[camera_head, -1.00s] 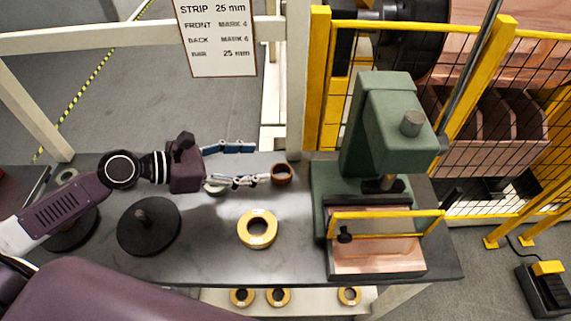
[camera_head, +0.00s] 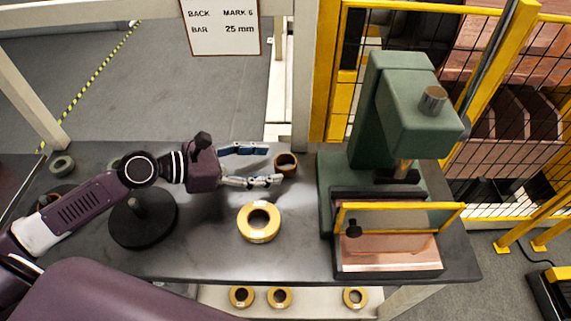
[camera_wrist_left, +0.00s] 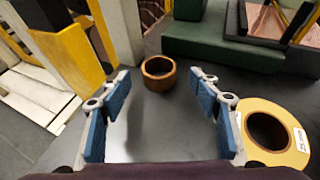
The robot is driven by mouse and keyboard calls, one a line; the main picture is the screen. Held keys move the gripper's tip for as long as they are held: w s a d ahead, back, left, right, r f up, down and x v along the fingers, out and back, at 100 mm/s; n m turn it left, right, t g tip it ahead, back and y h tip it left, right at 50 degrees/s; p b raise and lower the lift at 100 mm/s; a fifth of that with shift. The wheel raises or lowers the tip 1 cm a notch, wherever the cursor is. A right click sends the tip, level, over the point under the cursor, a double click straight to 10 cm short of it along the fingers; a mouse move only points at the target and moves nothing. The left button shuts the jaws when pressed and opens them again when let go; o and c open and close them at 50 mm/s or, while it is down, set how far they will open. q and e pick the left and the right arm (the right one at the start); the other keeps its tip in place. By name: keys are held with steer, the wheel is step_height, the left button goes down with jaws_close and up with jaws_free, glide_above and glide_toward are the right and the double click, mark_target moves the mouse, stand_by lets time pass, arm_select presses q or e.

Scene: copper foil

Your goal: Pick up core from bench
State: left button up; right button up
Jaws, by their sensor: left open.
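The core, a small brown ring (camera_head: 286,164), stands on the dark bench (camera_head: 220,240) near its back edge, left of the green press. In the left wrist view the brown ring (camera_wrist_left: 159,73) sits ahead of the fingers, a little above the middle of the gap. My left gripper (camera_head: 272,165) is open, with its blue-padded fingers pointing right at the ring. In the left wrist view the open left gripper (camera_wrist_left: 164,87) has nothing between its pads. My right gripper is not in view.
A yellow roll (camera_head: 259,223) lies in front of the left gripper. A green press (camera_head: 405,100) stands to the right. A black disc with a post (camera_head: 143,222) is at left. Several yellow rolls (camera_head: 279,297) sit on the shelf below. Yellow fencing (camera_head: 328,75) stands behind.

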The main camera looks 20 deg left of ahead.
mark_target(294, 162)
arm_select(q)
steer(key=shift+p+x, duration=0.4)
steer(key=shift+x, duration=2.5)
steer(key=shift+a, duration=0.15)
steer(key=shift+c, duration=0.6)
steer(key=c, duration=0.8)
